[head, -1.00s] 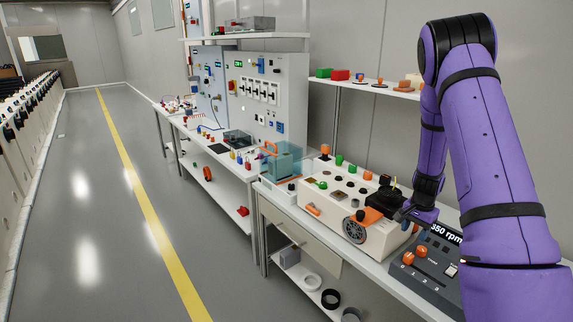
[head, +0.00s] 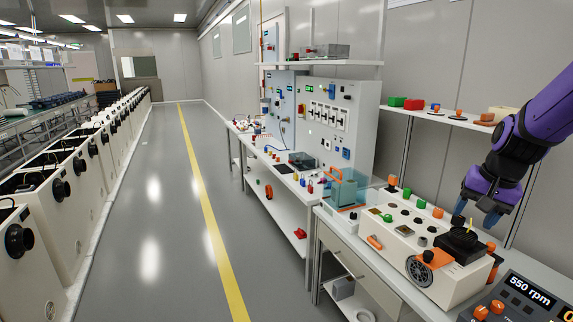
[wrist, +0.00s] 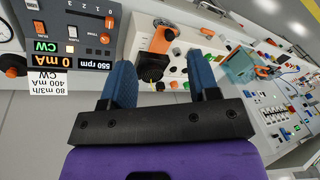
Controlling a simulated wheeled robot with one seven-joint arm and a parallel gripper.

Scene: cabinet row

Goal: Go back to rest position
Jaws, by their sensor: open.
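My gripper (head: 478,204) is at the right of the head view, on my purple arm. It is above the back right of a cream-coloured bench unit (head: 398,262) with a black round part on top (head: 460,245). In the wrist view my gripper (wrist: 163,82) shows two blue fingers spread apart with nothing between them. The cream unit also shows beyond the fingers in the wrist view (wrist: 178,58).
A dark control box (head: 522,300) reading 550 rpm stands at the front right. A shelf (head: 440,116) with small coloured parts is behind my arm. A teal clear box (head: 345,188) and panels (head: 340,120) stand further left. The aisle floor (head: 160,220) is clear.

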